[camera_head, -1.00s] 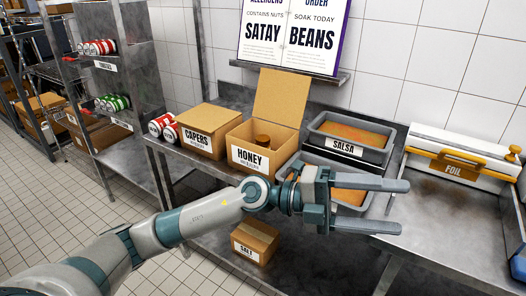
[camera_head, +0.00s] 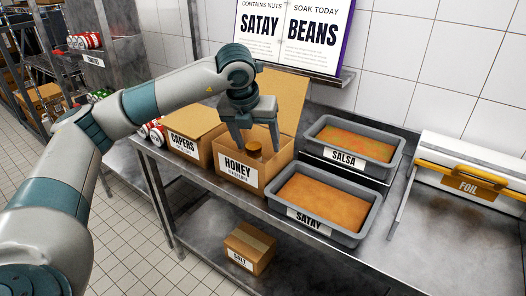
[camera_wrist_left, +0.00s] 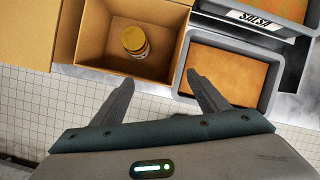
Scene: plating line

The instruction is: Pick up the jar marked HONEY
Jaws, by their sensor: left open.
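A cardboard box labelled HONEY (camera_head: 233,170) stands open on the steel table, its lid flap raised at the back. Inside it is a jar with a brown-gold lid (camera_head: 253,148); the jar's body is mostly hidden by the box wall. In the left wrist view the jar (camera_wrist_left: 135,41) stands in the box (camera_wrist_left: 91,39), toward its middle, and its own label cannot be read. My left gripper (camera_head: 258,146) points down over the box, open and empty, with its fingers around or just above the jar's lid in the head view. In the wrist view the fingertips (camera_wrist_left: 160,80) appear apart from the jar. My right gripper is not in view.
The CAPERS box (camera_head: 184,146) stands close at the left. The SATAY tray (camera_head: 352,230) and SALSA tray (camera_head: 386,167) stand at the right. The FOIL box (camera_head: 435,172) is farther right. A SALT box (camera_head: 252,258) sits on the lower shelf.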

